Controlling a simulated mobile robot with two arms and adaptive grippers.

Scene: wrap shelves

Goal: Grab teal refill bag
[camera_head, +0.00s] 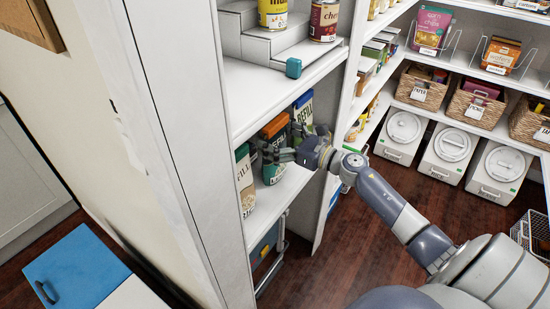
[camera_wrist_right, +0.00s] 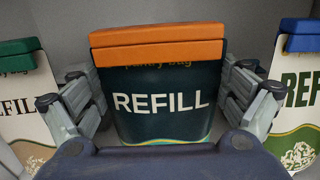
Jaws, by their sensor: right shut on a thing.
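The teal refill bag (camera_head: 278,172) has a dark teal body and an orange top clip. It stands upright on the middle shelf of the white unit, in a row with two other refill bags. My right gripper (camera_head: 273,152) reaches in from the right and is shut on it. In the right wrist view the teal bag (camera_wrist_right: 162,112) fills the middle, its "REFILL" label facing me, with one finger of the right gripper (camera_wrist_right: 160,95) against each side. The bag's lower edge is partly hidden by my gripper's palm. My left gripper is not in view.
A cream refill bag with a green clip (camera_head: 243,182) stands close on the left, and one with a blue clip (camera_head: 303,103) on the right. A white shelf (camera_head: 290,95) with a stepped riser and cans is above. A side panel (camera_head: 330,190) bounds the right.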

